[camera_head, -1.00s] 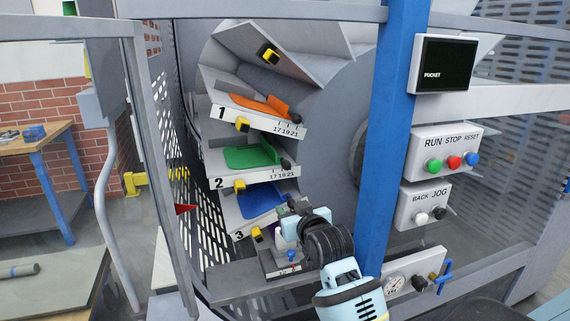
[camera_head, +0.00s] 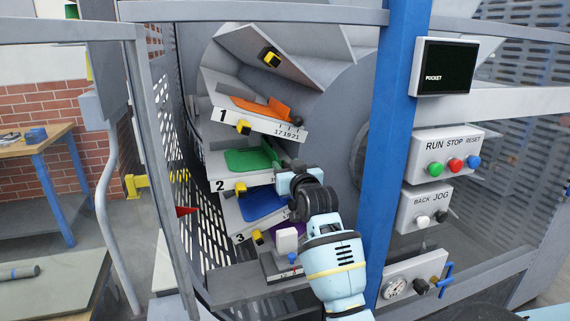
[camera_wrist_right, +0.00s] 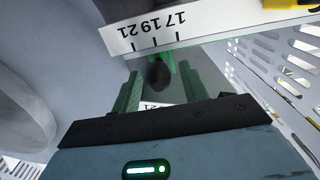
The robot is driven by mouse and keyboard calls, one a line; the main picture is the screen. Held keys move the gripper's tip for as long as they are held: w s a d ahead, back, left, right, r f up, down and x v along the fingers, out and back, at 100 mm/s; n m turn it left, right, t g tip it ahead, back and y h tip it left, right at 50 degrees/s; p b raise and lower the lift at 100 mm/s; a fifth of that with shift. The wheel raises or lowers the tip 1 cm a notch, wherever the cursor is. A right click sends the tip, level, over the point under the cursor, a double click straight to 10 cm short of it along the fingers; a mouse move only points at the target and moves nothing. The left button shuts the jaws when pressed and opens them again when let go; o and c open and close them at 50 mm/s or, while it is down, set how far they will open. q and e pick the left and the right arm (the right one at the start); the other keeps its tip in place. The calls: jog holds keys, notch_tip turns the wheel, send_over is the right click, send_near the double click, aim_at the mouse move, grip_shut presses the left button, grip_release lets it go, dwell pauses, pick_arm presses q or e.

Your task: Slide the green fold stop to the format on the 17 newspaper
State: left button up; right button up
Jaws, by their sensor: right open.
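The green fold stop (camera_head: 271,153) stands at the right side of the green newspaper (camera_head: 244,161) in pocket 2. In the right wrist view, the green fold stop (camera_wrist_right: 167,60) shows behind its dark round knob (camera_wrist_right: 158,75). My right gripper (camera_head: 288,172) is open at the right end of pocket 2's front edge. In the wrist view its green fingers (camera_wrist_right: 160,86) stand on either side of the knob, apart from each other. The gripper hides most of pocket 2's scale in the head view; a piece of white scale reading 21 (camera_wrist_right: 154,105) shows between the fingers. My left gripper is not in view.
Pocket 1 (camera_head: 235,123) with an orange stop lies just above; its 17, 19, 21 scale (camera_wrist_right: 150,32) shows large in the wrist view. Pocket 3 (camera_head: 262,204) with blue paper lies below. A blue post (camera_head: 396,130) stands close to the right of my arm.

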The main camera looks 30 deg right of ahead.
jog(key=shift+x, duration=1.25)
jog(key=shift+c, duration=0.3)
grip_shut()
